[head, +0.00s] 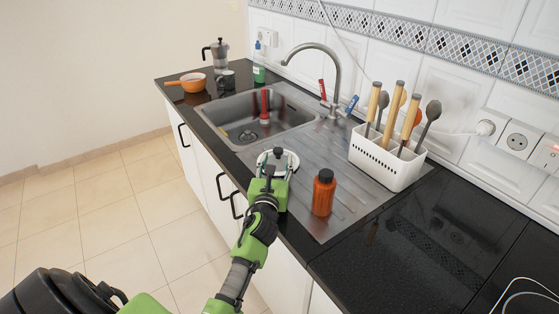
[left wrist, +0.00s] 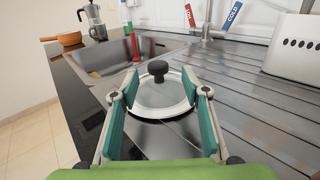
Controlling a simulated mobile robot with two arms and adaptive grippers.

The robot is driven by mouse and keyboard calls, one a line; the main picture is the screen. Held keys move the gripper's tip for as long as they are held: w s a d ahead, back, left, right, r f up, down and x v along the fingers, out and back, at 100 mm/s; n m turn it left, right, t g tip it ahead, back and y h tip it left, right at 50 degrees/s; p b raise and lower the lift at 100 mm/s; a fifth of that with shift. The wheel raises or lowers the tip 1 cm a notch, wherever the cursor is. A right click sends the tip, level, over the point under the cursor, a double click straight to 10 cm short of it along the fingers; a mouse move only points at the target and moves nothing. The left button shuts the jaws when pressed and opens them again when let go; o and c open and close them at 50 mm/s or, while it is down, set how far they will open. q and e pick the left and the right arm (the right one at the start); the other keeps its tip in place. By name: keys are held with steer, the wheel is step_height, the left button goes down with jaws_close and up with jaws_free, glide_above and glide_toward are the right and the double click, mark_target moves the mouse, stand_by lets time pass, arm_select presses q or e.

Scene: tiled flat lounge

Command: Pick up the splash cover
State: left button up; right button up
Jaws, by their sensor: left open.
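The splash cover (left wrist: 158,91) is a round lid with a pale rim, a clear middle and a black knob. In the head view the splash cover (head: 293,160) lies at the front of the steel drainboard, beside the sink basin, partly hidden by my gripper. My left gripper (head: 276,163) is open and empty at the front side of the cover. In the left wrist view its two fingers (left wrist: 158,98) stand apart to either side, with the knob showing between them beyond the tips. I cannot tell whether they touch the cover. My right gripper is not in view.
An orange bottle (head: 323,193) stands close to the right of the cover. A white utensil holder (head: 372,160) is behind it. The sink basin (head: 239,116) holds a red-handled item (head: 265,106). The faucet (head: 334,75) rises behind. Black counter (head: 420,240) at right is clear.

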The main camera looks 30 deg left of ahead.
mark_target(277, 154)
arm_select(q)
steer(key=shift+w+a+r, duration=0.4)
steer(key=shift+w+a, duration=0.05)
steer(key=shift+w, duration=0.15)
steer(key=x, duration=0.4)
steer(key=shift+f, duration=0.3)
steer(key=shift+r, duration=0.15)
jaws_close()
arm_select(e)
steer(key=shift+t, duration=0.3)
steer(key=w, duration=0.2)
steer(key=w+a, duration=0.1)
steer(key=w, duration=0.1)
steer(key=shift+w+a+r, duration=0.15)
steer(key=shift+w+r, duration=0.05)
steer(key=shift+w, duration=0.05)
